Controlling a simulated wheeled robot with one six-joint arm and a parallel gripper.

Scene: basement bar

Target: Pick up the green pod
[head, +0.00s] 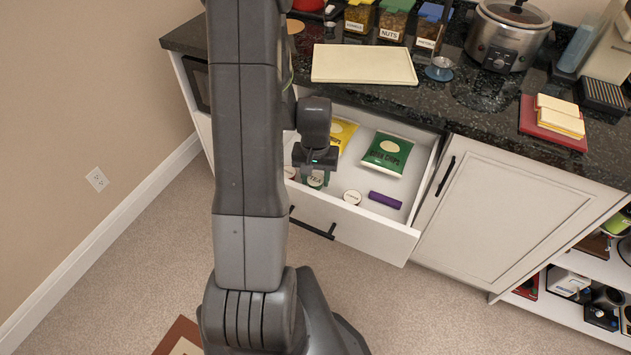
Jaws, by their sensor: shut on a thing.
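My gripper (316,168) points down into the open drawer (350,222) under the counter. It is shut on the green pod (316,181), a small round thing with a pale labelled top and a green rim. The pod shows just below my fingers, in the front left part of the drawer. My gripper hides part of it, and I cannot tell whether it touches the drawer floor.
The drawer also holds a green chips bag (387,154), a yellow bag (342,134), a white-topped pod (352,197) and a purple cylinder (385,200). A cutting board (363,64) lies on the dark counter above. A closed cabinet door (500,205) is to the right.

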